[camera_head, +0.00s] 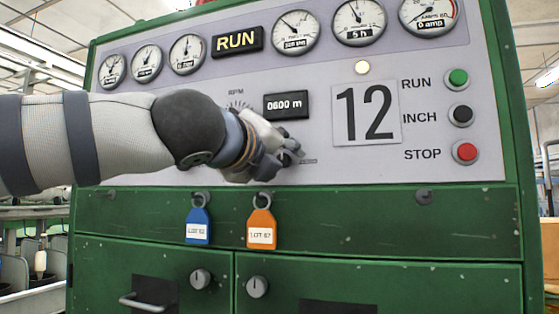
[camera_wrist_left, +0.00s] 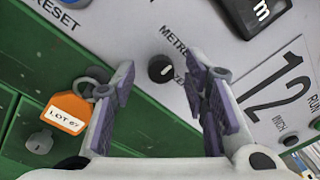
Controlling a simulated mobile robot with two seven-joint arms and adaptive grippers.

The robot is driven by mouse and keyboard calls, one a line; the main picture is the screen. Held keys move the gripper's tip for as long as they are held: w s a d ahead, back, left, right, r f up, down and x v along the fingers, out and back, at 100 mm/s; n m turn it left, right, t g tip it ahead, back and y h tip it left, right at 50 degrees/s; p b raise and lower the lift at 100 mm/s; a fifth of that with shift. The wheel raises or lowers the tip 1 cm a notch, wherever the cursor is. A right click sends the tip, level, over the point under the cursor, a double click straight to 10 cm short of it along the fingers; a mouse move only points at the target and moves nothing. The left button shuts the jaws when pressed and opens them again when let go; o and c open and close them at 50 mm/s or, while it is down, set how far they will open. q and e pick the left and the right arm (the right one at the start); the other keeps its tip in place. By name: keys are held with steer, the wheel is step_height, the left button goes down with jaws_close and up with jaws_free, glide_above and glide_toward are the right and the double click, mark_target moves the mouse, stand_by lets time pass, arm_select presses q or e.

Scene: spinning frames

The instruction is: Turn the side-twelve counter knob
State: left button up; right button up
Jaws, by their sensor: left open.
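The panel marked 12 (camera_head: 365,113) is on the grey face of a green cabinet. The small black counter knob (camera_wrist_left: 161,68) with a pale pointer mark shows in the left wrist view, below the lettering that begins METRE. My left gripper (camera_wrist_left: 160,88) is open, with its purple-padded fingers apart on either side of the knob in that view. I cannot tell whether they touch it. In the head view my left gripper (camera_head: 272,160) is at the panel below the counter display (camera_head: 286,106) and hides most of the knob area. My right gripper is not in view.
RUN (camera_head: 458,78), INCH (camera_head: 461,114) and STOP (camera_head: 465,152) buttons sit to the right. A blue tag (camera_head: 198,226) and an orange LOT 67 tag (camera_head: 262,230) hang below the panel. The orange tag is close to the left finger in the wrist view.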

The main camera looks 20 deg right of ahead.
arm_select(q)
steer(key=shift+w+d, duration=0.3)
steer(key=shift+w, duration=0.1)
jaws_close()
steer(key=m, duration=0.4)
steer(key=shift+r+m, duration=0.1)
steer(key=shift+m, duration=0.3)
steer(key=m, duration=0.8)
steer(key=shift+s+d+m+y, duration=0.1)
steer(key=shift+m+y, duration=0.2)
steer(key=shift+y, duration=0.1)
steer(key=shift+m, duration=2)
